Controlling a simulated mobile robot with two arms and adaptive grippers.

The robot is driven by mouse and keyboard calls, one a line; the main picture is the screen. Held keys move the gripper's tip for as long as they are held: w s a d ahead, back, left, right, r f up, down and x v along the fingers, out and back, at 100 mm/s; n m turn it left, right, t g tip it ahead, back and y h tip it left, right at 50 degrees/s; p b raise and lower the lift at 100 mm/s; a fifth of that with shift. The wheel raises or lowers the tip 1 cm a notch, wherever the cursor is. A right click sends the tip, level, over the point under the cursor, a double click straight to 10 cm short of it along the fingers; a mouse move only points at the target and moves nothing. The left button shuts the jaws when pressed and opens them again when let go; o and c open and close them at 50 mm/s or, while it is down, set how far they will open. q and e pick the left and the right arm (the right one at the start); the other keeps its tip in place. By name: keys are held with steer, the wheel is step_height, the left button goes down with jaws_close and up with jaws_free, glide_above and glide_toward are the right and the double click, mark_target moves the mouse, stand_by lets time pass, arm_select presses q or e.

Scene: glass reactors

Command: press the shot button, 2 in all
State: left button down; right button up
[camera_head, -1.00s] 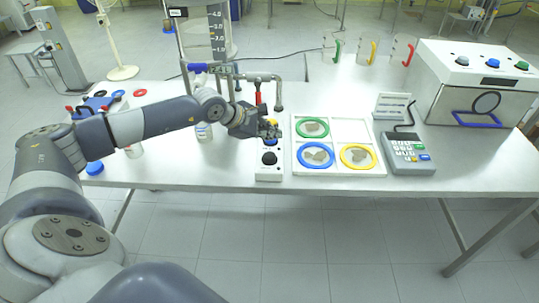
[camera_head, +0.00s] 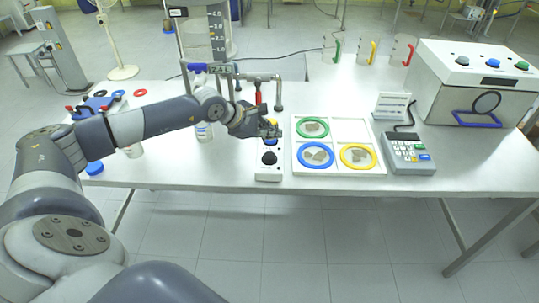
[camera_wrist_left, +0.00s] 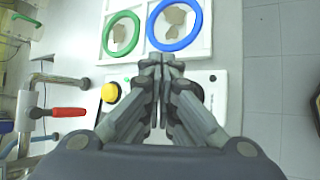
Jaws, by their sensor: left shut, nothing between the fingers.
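A white button panel (camera_head: 268,174) lies near the table's front edge. A black round button (camera_head: 269,158) sits on its front part. A yellow button (camera_wrist_left: 110,92) shows on the panel in the left wrist view. I cannot read which one is the shot button. My left gripper (camera_head: 273,131) is shut and empty over the rear part of the panel. In the left wrist view its fingertips (camera_wrist_left: 162,62) are together, between the yellow button and the black button (camera_wrist_left: 192,91), which they partly hide. Contact with a button cannot be made out. My right gripper is not in view.
A white tray (camera_head: 336,145) with green, blue and yellow rings lies right of the panel. Metal piping with a red-handled valve (camera_head: 258,98) stands behind it. A keypad device (camera_head: 409,154) and a large white box (camera_head: 470,80) stand further right. Bottles stand to the left.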

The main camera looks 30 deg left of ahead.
arm_select(q)
steer(key=shift+r+b, duration=1.2)
steer(key=shift+r, duration=0.65)
steer(key=b, duration=0.4)
glide_above(270, 157)
step_height(270, 157, down, 8)
steer(key=shift+r, duration=0.1)
steer(key=shift+f+b, duration=0.5)
steer(key=shift+b, duration=0.05)
steer(key=shift+f, duration=0.1)
steer(key=shift+f+b, duration=0.35)
steer(key=shift+b, duration=0.25)
